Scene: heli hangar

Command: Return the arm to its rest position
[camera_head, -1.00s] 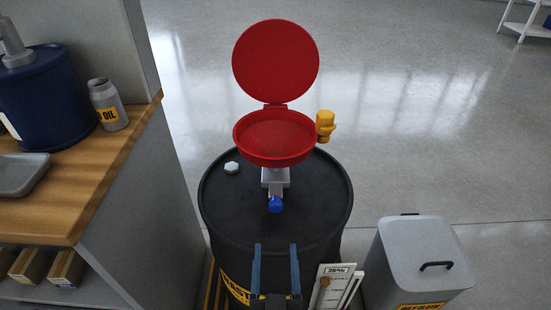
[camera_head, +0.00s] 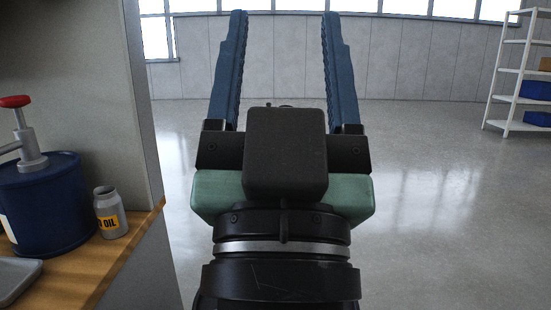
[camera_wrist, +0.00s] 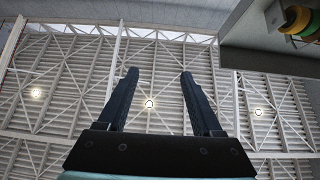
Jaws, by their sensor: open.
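My gripper (camera_head: 286,45) stands upright in the middle of the head view, its two dark blue fingers pointing up. The fingers are wide apart with nothing between them. In the wrist view my gripper (camera_wrist: 157,90) also shows open and empty, aimed up at the roof beams (camera_wrist: 70,95). It touches nothing in either view.
A white shelf rack (camera_head: 500,70) stands far right. The floor (camera_head: 440,200) between is clear.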

